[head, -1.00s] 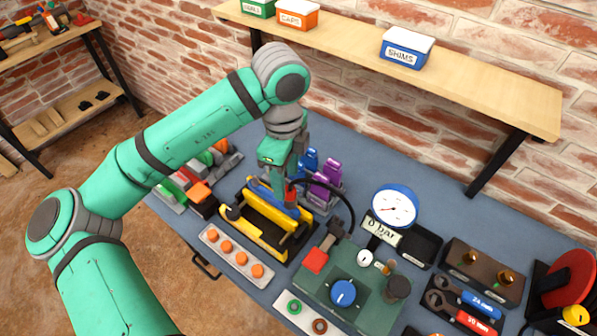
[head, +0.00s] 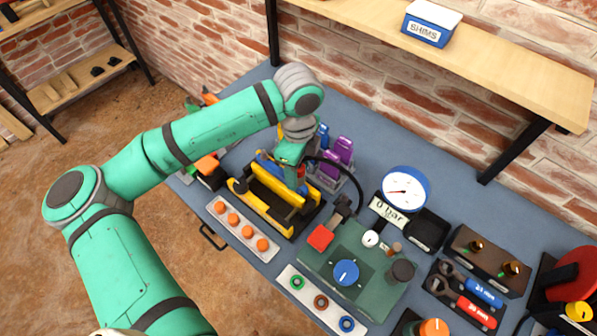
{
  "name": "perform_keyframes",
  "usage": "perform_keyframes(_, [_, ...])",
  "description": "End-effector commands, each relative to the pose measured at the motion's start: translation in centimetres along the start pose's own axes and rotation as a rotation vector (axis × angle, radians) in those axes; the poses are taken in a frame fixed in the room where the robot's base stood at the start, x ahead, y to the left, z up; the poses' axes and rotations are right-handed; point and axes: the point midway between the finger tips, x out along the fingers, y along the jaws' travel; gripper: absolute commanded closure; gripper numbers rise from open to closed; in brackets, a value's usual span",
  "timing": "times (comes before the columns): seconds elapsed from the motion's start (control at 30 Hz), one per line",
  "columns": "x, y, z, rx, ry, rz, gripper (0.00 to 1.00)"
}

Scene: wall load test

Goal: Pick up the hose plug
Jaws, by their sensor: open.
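A black hose (head: 338,165) arches from the green test unit (head: 345,265) to beside my gripper (head: 292,180). The hose plug cannot be made out clearly; the hose end is mostly hidden by my gripper. My gripper points down over the rear of the yellow clamp fixture (head: 262,208), with blue parts behind it. Its jaws are open, but the fingertips are partly hidden, and I cannot tell whether they touch the plug.
Purple blocks (head: 338,155) stand close right of my gripper. A pressure gauge (head: 405,188) and its "0 bar" display (head: 390,212) stand farther right. A tray of orange plugs (head: 240,228) lies in front. A shelf (head: 480,65) overhangs the back.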

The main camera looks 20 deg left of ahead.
Motion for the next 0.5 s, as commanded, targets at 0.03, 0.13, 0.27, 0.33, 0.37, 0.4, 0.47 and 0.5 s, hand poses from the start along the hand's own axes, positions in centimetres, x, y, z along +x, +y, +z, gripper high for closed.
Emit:
perform_keyframes(0.03, [0.54,0.03,0.05,-0.001,0.0,0.001,0.52])
perform_keyframes(0.13, [1.13,0.06,0.06,-0.001,0.0,0.001,0.52])
perform_keyframes(0.27, [1.26,0.04,0.05,-0.001,0.0,0.001,0.52])
perform_keyframes(0.33, [1.25,0.03,0.05,-0.001,0.0,0.0,0.52])
perform_keyframes(0.37, [1.25,0.03,0.05,-0.001,0.0,0.0,0.52])
perform_keyframes(0.4, [1.24,0.03,0.05,-0.001,0.0,0.0,0.59])
perform_keyframes(0.47, [1.24,0.03,0.05,-0.001,0.0,0.0,0.73])
perform_keyframes(0.5, [1.23,0.03,0.05,-0.001,0.0,0.0,0.83])
